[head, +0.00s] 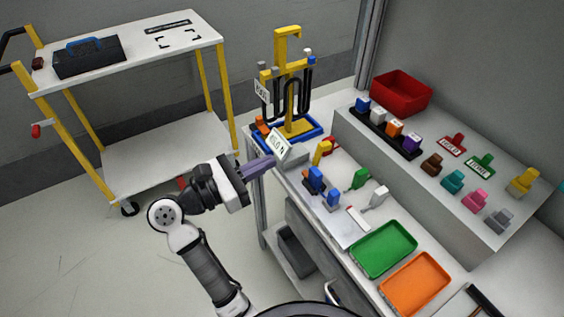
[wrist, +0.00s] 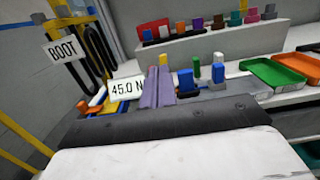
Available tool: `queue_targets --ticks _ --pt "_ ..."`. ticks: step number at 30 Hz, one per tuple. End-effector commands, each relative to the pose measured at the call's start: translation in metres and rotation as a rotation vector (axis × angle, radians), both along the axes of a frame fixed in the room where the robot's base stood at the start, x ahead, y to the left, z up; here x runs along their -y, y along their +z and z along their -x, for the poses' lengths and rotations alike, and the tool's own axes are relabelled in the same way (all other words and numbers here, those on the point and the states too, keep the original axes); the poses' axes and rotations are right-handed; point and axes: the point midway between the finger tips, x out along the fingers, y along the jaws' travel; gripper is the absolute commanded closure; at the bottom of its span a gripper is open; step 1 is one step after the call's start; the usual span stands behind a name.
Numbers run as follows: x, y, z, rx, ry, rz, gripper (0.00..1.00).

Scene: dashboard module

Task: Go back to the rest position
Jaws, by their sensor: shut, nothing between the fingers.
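My gripper (head: 258,166) is held out over the near left edge of the workbench in the head view. Its two purple-grey fingers lie together, shut, with nothing between them. In the wrist view the fingers (wrist: 159,86) point toward the bench, beside the "45.0 N" sign (wrist: 127,88). That sign also shows in the head view (head: 279,144), just past the fingertips. I cannot tell whether the fingertips touch it.
The workbench holds a green tray (head: 384,249), an orange tray (head: 414,284) and several small coloured connectors. A yellow stand (head: 288,34) with black hoses rises behind the gripper. A red bin (head: 401,92) sits on the raised shelf. A white cart (head: 128,52) stands left, with open floor before it.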

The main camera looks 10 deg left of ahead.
Motion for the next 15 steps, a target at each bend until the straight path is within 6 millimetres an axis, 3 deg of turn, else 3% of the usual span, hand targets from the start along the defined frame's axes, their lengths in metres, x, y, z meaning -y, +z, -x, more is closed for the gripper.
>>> queue_targets --ticks 11,13,15 --pt "-0.012 0.005 0.012 0.002 0.0 0.002 1.0" --pt "-0.012 0.013 0.013 0.022 0.003 0.019 1.0" --pt "-0.013 0.034 0.015 0.074 0.008 0.065 1.0"
